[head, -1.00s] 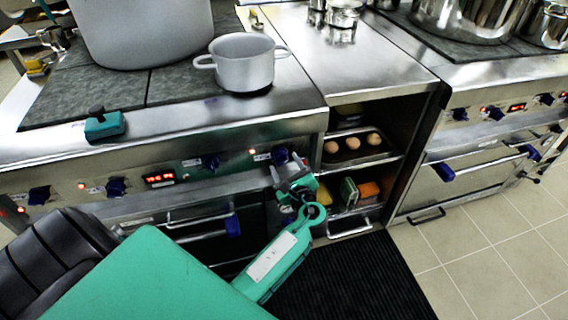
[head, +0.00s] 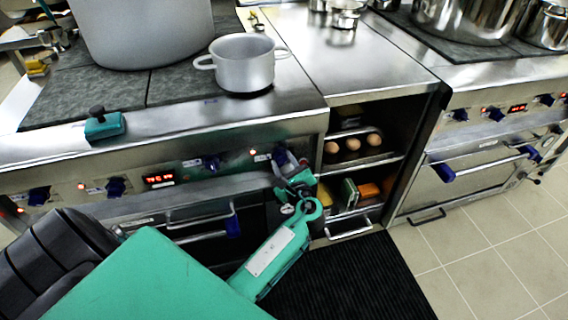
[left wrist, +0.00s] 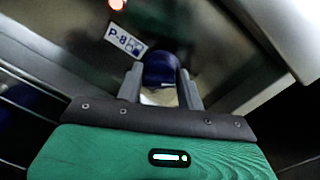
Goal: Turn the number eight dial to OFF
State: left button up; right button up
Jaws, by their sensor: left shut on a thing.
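The number eight dial is a blue knob (left wrist: 160,70) beside a white "P-8" label (left wrist: 125,41) in the left wrist view. A red light (left wrist: 117,4) glows above the label. My left gripper (left wrist: 161,88) is shut on the knob, with one finger on each side. In the head view my left gripper (head: 287,165) is at the right end of the left stove's control panel and mostly hides the knob. The knob's pointer and any OFF mark cannot be made out. My right gripper is not in view.
Other blue knobs, such as one on the panel's middle (head: 211,162), line the same front. An oven door handle (head: 200,218) sticks out below. A grey pot (head: 244,64) stands on the stove above. Open shelves with eggs (head: 353,144) are just right of my gripper.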

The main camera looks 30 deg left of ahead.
pick_arm(q)
jog(key=shift+n, duration=1.1)
jog(key=shift+n+b, duration=0.35)
jog(key=shift+n, duration=0.05)
jog(key=n, duration=0.2)
jog(key=shift+n+h+b, duration=0.3)
jog(key=shift+b, duration=0.1)
jog(key=shift+n+b, duration=0.5)
jog(key=shift+n, duration=0.7)
jog(key=shift+n+b, duration=0.5)
jog(key=shift+n, duration=0.7)
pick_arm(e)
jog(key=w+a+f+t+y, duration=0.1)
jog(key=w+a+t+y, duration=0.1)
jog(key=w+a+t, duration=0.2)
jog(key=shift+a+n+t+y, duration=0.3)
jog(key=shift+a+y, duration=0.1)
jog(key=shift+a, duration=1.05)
pick_arm(q)
jog(key=o, duration=1)
jog(key=shift+s, duration=0.1)
jog(key=shift+c, duration=0.2)
